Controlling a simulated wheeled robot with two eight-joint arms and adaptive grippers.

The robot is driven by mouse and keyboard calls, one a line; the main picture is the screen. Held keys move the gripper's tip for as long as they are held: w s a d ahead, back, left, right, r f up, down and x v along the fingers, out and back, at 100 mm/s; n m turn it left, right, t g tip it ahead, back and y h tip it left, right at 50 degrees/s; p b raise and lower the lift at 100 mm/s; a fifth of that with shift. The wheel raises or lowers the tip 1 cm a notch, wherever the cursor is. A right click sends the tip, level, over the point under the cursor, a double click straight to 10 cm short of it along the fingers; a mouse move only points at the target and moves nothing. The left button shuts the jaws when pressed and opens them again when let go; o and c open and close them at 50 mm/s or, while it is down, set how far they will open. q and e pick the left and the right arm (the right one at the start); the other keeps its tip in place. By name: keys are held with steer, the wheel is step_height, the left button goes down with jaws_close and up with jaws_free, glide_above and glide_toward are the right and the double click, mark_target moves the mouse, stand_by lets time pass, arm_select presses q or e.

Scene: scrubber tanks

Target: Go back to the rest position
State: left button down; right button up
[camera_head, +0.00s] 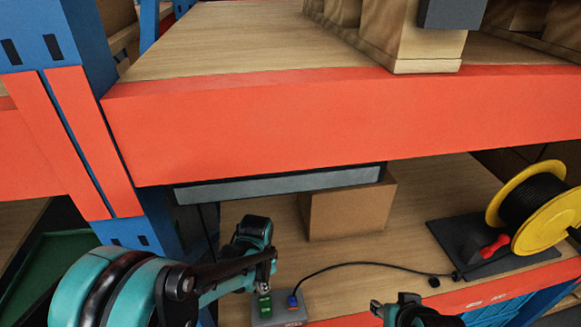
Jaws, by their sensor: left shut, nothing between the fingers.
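My left arm, teal and black, comes in from the lower left. Its gripper (264,284) is shut and empty, pointing down just above a small grey box (279,314) on the lower shelf. The box carries a green switch (265,305) and a blue plug (292,301) with a black cable. I cannot tell whether the fingers touch the box. My right gripper (398,308) shows only in part at the bottom edge, in front of the shelf's front beam; its jaw state is unclear.
A thick orange beam (340,120) crosses above the lower shelf, with a blue upright (150,235) at left. A cardboard box (348,210) stands at the back. A yellow cable reel (545,220) is at right. Wooden shelf (410,235) is bare between them.

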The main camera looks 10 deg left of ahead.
arm_select(q)
steer(key=shift+r, duration=0.1)
steer(key=s+a+r+n+t+b, duration=0.4)
steer(key=s+r+n+t+b, duration=0.2)
steer(key=s, duration=0.4)
steer(key=r+n+t, duration=0.1)
steer(key=n, duration=0.1)
steer(key=shift+s+a+r+n, duration=0.15)
steer(key=shift+a+r+n, duration=0.2)
steer(key=shift+n, duration=0.05)
